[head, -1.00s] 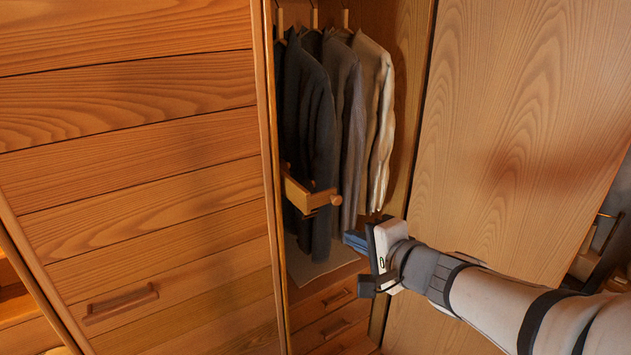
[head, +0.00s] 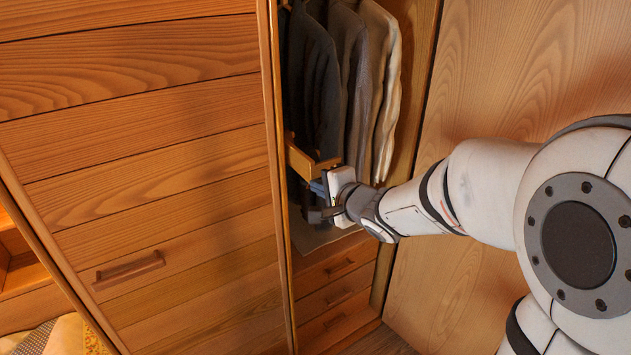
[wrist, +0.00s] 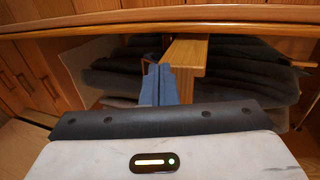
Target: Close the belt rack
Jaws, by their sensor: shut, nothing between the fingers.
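The belt rack (head: 308,160) is a wooden bar that sticks out of the left inner side of the open wardrobe, in front of the hanging clothes. In the wrist view the rack (wrist: 186,54) runs away from me, just right of my fingers. My gripper (head: 316,188) is at the rack's front end in the head view, and its body hides the end knob. In the wrist view the blue fingers of my gripper (wrist: 158,85) are together and empty, close beside the rack. I cannot tell whether they touch it.
Dark and light jackets (head: 350,80) hang behind the rack. Several small drawers (head: 338,298) are below. A slatted wooden door (head: 150,160) stands left and a plain wooden door (head: 490,75) right, behind my arm.

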